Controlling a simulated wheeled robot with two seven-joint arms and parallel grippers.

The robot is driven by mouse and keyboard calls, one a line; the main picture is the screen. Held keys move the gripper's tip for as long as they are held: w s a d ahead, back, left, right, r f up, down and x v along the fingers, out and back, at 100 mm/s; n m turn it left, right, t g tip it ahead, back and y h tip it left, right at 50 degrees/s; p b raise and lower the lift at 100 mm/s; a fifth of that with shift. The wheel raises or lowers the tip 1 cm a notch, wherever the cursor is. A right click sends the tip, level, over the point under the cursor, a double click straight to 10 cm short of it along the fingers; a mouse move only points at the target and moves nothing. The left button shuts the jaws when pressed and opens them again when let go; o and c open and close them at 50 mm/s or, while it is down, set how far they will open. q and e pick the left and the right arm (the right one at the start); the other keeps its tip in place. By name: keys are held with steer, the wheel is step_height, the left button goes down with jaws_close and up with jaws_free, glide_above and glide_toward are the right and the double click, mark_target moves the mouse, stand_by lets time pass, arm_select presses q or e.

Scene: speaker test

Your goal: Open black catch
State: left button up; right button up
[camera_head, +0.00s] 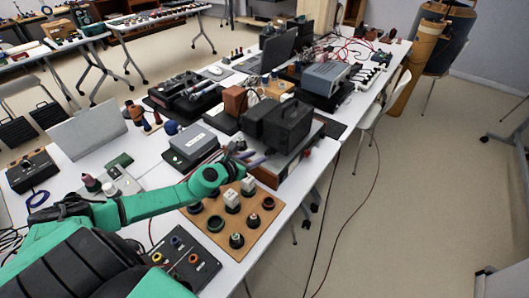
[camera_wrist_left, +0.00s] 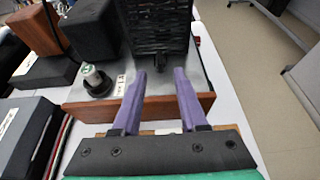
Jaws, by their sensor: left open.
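A black box with a slatted face (camera_wrist_left: 158,28) stands on a grey-topped unit with a reddish-brown wooden front (camera_wrist_left: 155,104). In the head view the black box (camera_head: 288,124) is on the table's right part. A small black piece (camera_wrist_left: 161,61), possibly the black catch, shows low on the box's face; its state is too small to tell. My left gripper (camera_head: 250,158) has purple fingers. In the left wrist view the left gripper (camera_wrist_left: 160,72) is open and empty, with its fingertips in front of the box, one either side of the small piece. My right gripper is not in view.
A wooden board (camera_head: 253,233) with dark rings and white blocks lies under my left forearm. A grey-topped device (camera_head: 193,146) stands left of the gripper. Open floor (camera_head: 420,200) lies right of the table.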

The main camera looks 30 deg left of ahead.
mark_target(270, 150)
arm_select(q)
steer(key=x, duration=0.6)
steer(key=shift+s+d+r, duration=0.1)
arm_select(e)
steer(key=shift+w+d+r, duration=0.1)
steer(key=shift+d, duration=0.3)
arm_select(q)
jaws_close()
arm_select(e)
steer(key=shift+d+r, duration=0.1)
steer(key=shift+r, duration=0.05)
